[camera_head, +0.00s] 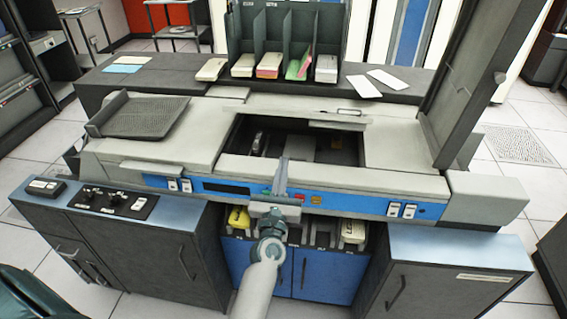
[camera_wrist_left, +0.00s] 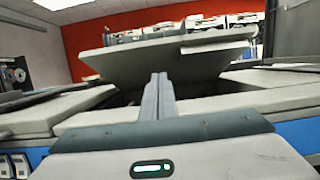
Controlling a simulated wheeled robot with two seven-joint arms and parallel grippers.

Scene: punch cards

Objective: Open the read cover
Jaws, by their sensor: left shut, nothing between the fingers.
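The card machine has a dark open bay (camera_head: 300,148) in the middle of its light grey top. A light grey panel with a small handle, apparently the read cover (camera_head: 318,113), lies along the back edge of this bay. In the left wrist view, a broad grey panel (camera_wrist_left: 140,62) stands tilted up behind the bay. My left gripper (camera_head: 283,160) reaches over the front of the machine, with its fingers at the bay's front. The fingers (camera_wrist_left: 158,85) are shut and empty. I cannot tell whether the fingertips touch the panel. My right gripper is not in view.
A tall dark panel (camera_head: 485,75) stands upright at the machine's right. A dark tray (camera_head: 140,116) sits on the left of the top. Card bins (camera_head: 290,40) stand behind. A blue control strip (camera_head: 225,188) runs along the front, beside my arm.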

